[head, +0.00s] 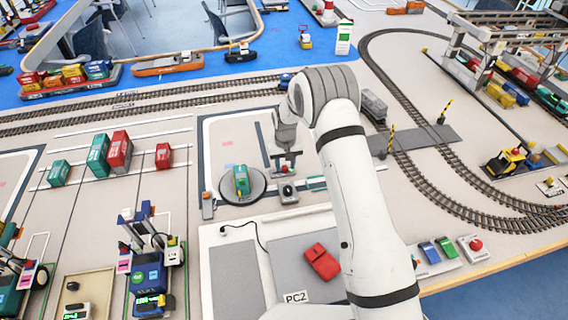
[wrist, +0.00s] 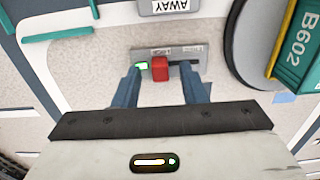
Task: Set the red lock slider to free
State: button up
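The red lock slider (wrist: 160,69) is a small red block on a grey plate (wrist: 183,51) with small labels too blurred to read. It stands near the middle of the plate, beside a green-and-white lit mark (wrist: 142,65). My gripper (wrist: 160,88) is open, with one blue-grey finger on each side of the slider. Gaps show between the slider and both fingers. In the head view my gripper (head: 285,158) points down beside the turntable, and a small red spot that appears to be the slider (head: 284,168) shows under it.
An AWAY sign (wrist: 168,6) lies just past the plate. A red block (head: 321,262) lies on the grey panel nearer my base. Rail tracks run behind my gripper.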

jog(key=shift+f, duration=0.35)
jog(key=shift+c, duration=0.6)
grip_shut()
